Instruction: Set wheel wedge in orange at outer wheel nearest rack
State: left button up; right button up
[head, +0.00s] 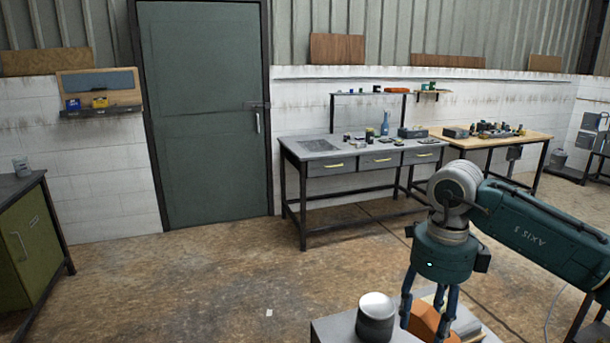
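An orange object (424,320), which looks like the orange wheel wedge, shows at the bottom of the head view, partly hidden by my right gripper. My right gripper (425,329) points down with its two blue fingers apart, one on either side of the orange object in the picture. Whether the fingers touch or grip it cannot be told. My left gripper is out of view. No wheel and no clear rack show in this view.
A metal canister (375,318) stands on a grey surface (333,329) left of my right gripper. A grey workbench (318,146) and a wooden-topped bench (480,141) stand along the back wall. A green cabinet (35,240) is at left. The middle floor is open before the door (205,110).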

jog(key=n, duration=0.1)
jog(key=s+n, duration=0.1)
jog(key=n, duration=0.1)
jog(key=a+n, duration=0.1)
jog(key=n, duration=0.1)
jog(key=shift+s+f, duration=0.15)
jog(key=shift+f, duration=0.1)
jog(key=s+a+f+n, duration=0.1)
jog(key=s+f+n, duration=0.2)
jog(key=s+n, duration=0.4)
jog(key=s+a+f+n, duration=0.1)
jog(key=s+f+n, duration=0.2)
jog(key=s+n, duration=0.5)
jog(key=n, duration=0.7)
jog(key=shift+a+f, duration=0.15)
jog(key=shift+a, duration=0.15)
jog(key=shift+d, duration=0.1)
jog(key=shift+s, duration=0.1)
